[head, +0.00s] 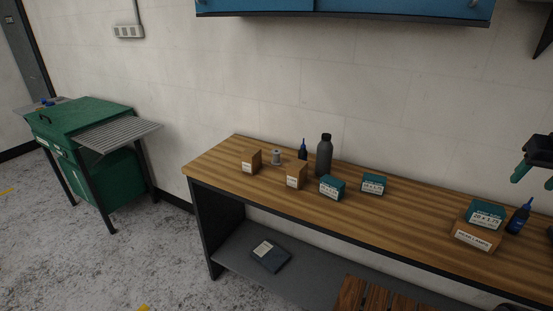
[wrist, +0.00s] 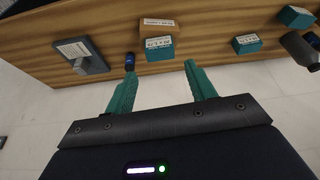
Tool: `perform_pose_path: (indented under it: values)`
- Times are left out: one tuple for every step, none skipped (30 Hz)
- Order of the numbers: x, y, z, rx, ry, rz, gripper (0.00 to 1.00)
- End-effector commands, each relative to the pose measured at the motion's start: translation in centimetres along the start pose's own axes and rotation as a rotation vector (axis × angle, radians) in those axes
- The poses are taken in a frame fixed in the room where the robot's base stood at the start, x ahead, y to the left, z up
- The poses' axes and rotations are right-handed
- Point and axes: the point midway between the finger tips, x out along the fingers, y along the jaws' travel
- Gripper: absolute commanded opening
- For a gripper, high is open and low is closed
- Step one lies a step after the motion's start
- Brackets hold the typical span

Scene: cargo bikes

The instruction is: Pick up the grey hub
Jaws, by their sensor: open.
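The grey hub (head: 276,158) is a small spool-like piece standing upright on the wooden workbench (head: 225,160), toward its left end. It stands between two small cardboard boxes (head: 251,161) and (head: 297,175), close to both. My gripper (head: 532,180) is at the far right of the head view, above the bench's right part and far from the hub. The wrist view shows its two teal fingers (wrist: 161,72) spread apart with nothing between them. I cannot make out the hub in the wrist view.
A dark bottle (head: 324,156), a small dark bottle (head: 303,150) and teal boxes (head: 332,188) and (head: 373,184) stand right of the hub. Another teal box (head: 486,213) sits on a cardboard box, beside a blue bottle (head: 519,216). A blue cabinet (head: 400,10) hangs above.

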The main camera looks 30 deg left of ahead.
Motion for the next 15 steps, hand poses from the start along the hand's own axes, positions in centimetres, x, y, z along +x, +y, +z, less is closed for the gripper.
perform_pose_path:
  values:
    - [0.1, -0.6, -1.5, -0.024, -0.01, -0.005, 0.55]
    - [0.1, -0.9, -2.4, -0.037, -0.012, -0.008, 0.55]
    - [0.3, -1.4, -3.5, -0.055, -0.017, -0.011, 0.55]
    - [0.3, -1.7, -4.3, -0.068, -0.02, -0.014, 0.55]
    - [0.4, -2.1, -5.2, -0.082, -0.023, -0.016, 0.55]
    - [0.6, -2.7, -6.3, -0.099, -0.026, -0.02, 0.55]
    - [0.8, -3.1, -7.1, -0.113, -0.03, -0.022, 0.55]
    - [0.9, -3.5, -7.9, -0.127, -0.032, -0.025, 0.55]
    - [1.1, -4.2, -9.0, -0.145, -0.037, -0.028, 0.55]
    - [1.3, -4.7, -9.8, -0.159, -0.04, -0.031, 0.55]
    - [1.5, -5.2, -10.6, -0.173, -0.043, -0.034, 0.55]
    - [1.8, -5.8, -11.6, -0.19, -0.046, -0.037, 0.55]
    - [2.1, -6.4, -12.4, -0.203, -0.05, -0.04, 0.55]
    - [2.3, -7.0, -13.2, -0.217, -0.052, -0.042, 0.55]
    - [2.7, -7.7, -14.2, -0.234, -0.056, -0.046, 0.55]
